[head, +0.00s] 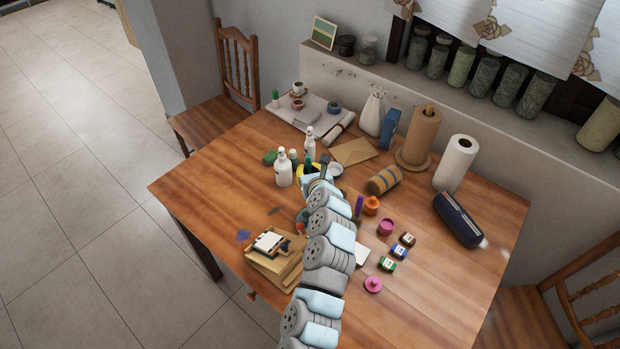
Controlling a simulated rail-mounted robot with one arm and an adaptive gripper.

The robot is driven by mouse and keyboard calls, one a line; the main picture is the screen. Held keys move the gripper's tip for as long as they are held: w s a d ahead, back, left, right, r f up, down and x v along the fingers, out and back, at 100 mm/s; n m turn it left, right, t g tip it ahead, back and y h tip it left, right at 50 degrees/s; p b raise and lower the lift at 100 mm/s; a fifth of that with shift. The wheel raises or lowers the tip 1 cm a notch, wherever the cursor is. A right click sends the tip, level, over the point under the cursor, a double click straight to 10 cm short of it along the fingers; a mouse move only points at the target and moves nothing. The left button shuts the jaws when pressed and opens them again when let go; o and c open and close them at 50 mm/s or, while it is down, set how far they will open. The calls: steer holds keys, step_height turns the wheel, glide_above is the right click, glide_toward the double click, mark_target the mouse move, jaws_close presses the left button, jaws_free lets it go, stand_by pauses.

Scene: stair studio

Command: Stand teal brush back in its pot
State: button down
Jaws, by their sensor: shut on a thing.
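My gripper (322,170) is at the far end of my arm, above the middle of the table (450,285), and is seen from behind. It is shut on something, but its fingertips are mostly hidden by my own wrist. A small dark teal piece (308,164) shows just left of the gripper; it may be part of the teal brush, and its full shape is hidden. I cannot make out the brush's pot for certain. A yellow rim (314,170) shows partly behind my wrist.
White bottles (284,170) stand close left of the gripper. A striped roll (384,180), an orange pot (372,205) and a magenta pot (386,227) are to the right. A wooden box (270,262) is at the near left. The table's right front is mostly clear.

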mark_target(310, 169)
steer(key=shift+w+d+f+b, duration=0.15)
steer(key=shift+w+f+b, duration=0.1)
steer(key=shift+w+f, duration=0.4)
steer(key=shift+w+d+f+b, duration=0.2)
steer(key=shift+w+f, duration=0.35)
steer(key=shift+f, duration=0.2)
step_height(310, 169, down, 2)
steer(key=shift+w+f+b, duration=0.15)
steer(key=shift+f+b, duration=0.1)
steer(key=shift+b, duration=0.25)
steer(key=shift+f, duration=0.35)
steer(key=shift+f, duration=0.15)
steer(key=c, duration=1.2)
jaws_free()
steer(key=shift+a, duration=0.1)
steer(key=shift+o, duration=0.2)
